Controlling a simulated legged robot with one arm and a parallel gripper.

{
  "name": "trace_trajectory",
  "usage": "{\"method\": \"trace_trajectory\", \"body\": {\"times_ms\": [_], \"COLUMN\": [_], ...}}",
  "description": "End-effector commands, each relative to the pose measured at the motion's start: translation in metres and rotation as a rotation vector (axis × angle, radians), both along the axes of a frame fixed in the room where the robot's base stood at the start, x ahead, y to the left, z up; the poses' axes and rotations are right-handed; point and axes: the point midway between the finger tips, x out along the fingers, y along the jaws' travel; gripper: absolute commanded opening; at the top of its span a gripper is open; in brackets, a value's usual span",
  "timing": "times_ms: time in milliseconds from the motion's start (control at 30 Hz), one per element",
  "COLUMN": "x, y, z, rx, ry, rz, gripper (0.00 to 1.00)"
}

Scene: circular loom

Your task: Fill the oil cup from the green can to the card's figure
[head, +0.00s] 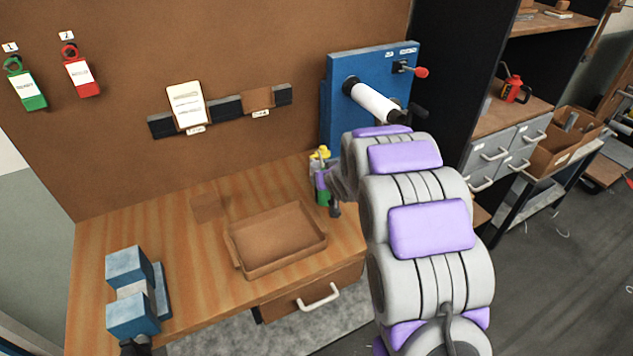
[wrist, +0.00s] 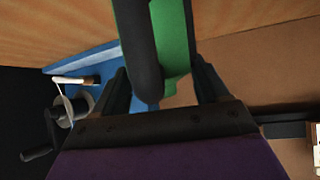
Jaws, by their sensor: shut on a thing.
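My gripper (head: 325,184) is at the back right of the wooden bench, close to the blue machine. It is shut on the green can (head: 323,197), which my gripper and arm partly hide in the head view. In the wrist view the can's green body (wrist: 182,35) and black handle (wrist: 140,45) lie between my gripper's fingers (wrist: 161,88). A yellow part (head: 322,153) shows just above the gripper; I cannot tell what it belongs to. A cream card (head: 187,106) stands in a holder on the brown back board, its writing too small to read. I cannot make out the oil cup.
The blue machine (head: 345,92) carries a white roll (head: 375,102) and a red-knobbed lever (head: 420,72). An empty brown tray (head: 275,240) lies mid-bench, with a blue block fixture (head: 130,310) at front left. A red can (head: 513,90) stands on the right shelf. The bench's back left is mostly clear.

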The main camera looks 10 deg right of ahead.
Motion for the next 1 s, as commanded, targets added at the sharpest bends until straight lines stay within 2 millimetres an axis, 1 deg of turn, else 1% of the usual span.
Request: {"method": "trace_trajectory", "body": {"times_ms": [33,200,367,500,633,733,1000], "x": [0.0,0.0,0.0,0.001,0.0,-0.005,-0.03], "y": [0.0,0.0,0.0,0.0,0.0,-0.001,-0.002], "z": [-0.008,-0.017,-0.026,-0.028,-0.025,-0.018,0.007], "rx": [0.001,0.005,0.01,0.012,0.014,0.014,0.015], "ry": [-0.018,-0.07,-0.142,-0.193,-0.204,-0.204,-0.201], "rz": [0.0,0.0,0.0,0.002,0.001,0.0,-0.001], "gripper": [0.0,0.0,0.0,0.0,0.0,0.0,0.0]}}
